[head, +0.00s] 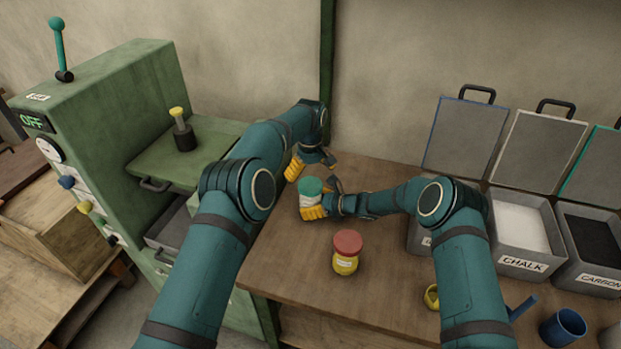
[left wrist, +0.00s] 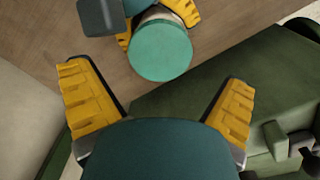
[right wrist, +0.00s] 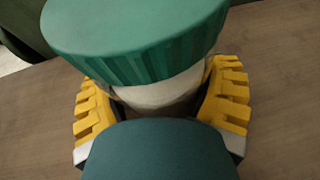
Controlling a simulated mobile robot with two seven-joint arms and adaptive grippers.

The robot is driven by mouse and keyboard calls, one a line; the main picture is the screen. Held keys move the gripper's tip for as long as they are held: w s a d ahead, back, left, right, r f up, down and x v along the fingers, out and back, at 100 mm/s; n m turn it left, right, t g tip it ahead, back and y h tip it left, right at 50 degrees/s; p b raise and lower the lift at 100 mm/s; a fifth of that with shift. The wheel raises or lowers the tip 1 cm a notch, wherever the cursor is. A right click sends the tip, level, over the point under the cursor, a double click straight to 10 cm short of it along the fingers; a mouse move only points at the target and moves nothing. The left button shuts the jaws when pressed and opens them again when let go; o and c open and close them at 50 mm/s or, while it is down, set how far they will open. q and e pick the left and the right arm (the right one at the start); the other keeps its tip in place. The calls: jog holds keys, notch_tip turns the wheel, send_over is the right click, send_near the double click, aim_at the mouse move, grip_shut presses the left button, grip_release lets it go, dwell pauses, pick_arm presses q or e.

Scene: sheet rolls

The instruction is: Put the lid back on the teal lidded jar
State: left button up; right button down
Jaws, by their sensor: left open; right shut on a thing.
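The teal lidded jar stands near the back left of the wooden table, with its teal lid (head: 311,186) on top of the pale body (head: 308,200). The lid also shows in the left wrist view (left wrist: 160,50) and fills the top of the right wrist view (right wrist: 135,30); I cannot tell whether it is fully seated. My right gripper (head: 315,208) is shut around the jar's body (right wrist: 160,95), below the lid. My left gripper (head: 311,167) is open and empty, just behind the jar and apart from the lid. Much of the body is hidden by the fingers.
A yellow jar with a red lid (head: 347,243) stands in front on the table. A yellow ring-like object (head: 431,297) lies by my right arm. Open bins, including chalk (head: 520,228), line the right. A green machine (head: 110,110) stands left. The middle tabletop is fairly clear.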

aim_at(311, 184)
pick_arm(q)
notch_tip(311, 184, up, 4)
jog(key=shift+f, duration=0.25)
jog(key=shift+f, duration=4.05)
jog(key=c, duration=1.2)
jog(key=o, duration=1.2)
